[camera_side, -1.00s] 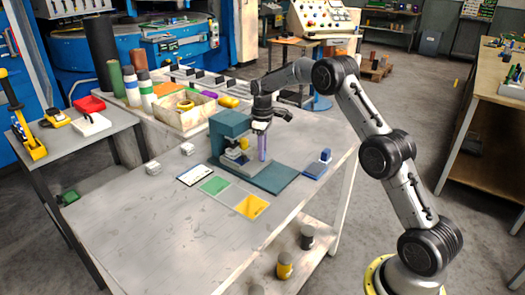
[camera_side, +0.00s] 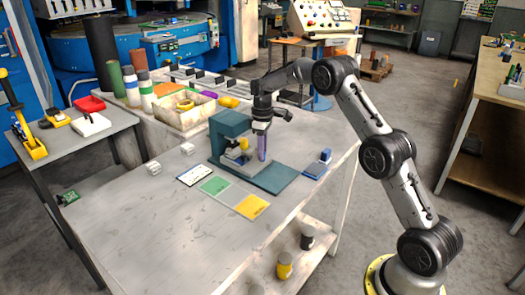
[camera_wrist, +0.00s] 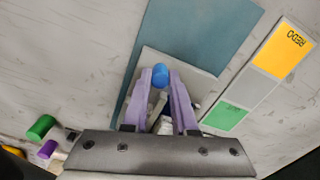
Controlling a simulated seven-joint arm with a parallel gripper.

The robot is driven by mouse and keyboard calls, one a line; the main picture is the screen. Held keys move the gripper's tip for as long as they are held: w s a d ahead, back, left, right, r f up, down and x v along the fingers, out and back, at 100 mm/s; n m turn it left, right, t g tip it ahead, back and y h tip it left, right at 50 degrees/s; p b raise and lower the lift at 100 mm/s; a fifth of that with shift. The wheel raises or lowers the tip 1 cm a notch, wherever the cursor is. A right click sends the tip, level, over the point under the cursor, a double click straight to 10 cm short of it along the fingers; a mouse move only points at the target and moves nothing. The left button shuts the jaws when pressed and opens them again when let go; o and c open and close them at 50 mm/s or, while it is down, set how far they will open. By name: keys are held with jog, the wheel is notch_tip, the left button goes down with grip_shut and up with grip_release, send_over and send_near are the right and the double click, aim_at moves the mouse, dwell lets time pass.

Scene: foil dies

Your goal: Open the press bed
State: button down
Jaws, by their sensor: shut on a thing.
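The teal press (camera_side: 229,128) stands on its flat teal base (camera_side: 272,178) on the grey table. In the wrist view, a pale grey plate (camera_wrist: 199,80), apparently the press bed, lies on the teal base (camera_wrist: 205,30). A blue knob (camera_wrist: 160,76) sits at its edge. My gripper (camera_side: 262,158) points down beside the press. Its purple fingers (camera_wrist: 160,82) are shut on the blue knob, one on each side. The fingers and the gripper body hide part of the plate. A yellow part (camera_side: 244,143) shows under the press head.
A white card (camera_side: 195,175), a green panel (camera_side: 214,185) and a yellow panel (camera_side: 252,206) lie in front of the press. A blue block (camera_side: 325,155) sits to its right. A bin (camera_side: 183,112) stands behind left. The table's front left is clear.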

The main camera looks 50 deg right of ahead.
dwell(0.4)
jog(key=s, duration=1.1)
jog(key=shift+s+r, duration=0.1)
jog(key=shift+s, duration=0.2)
jog(key=c, duration=0.7)
grip_release()
notch_tip(320, 180, up, 14)
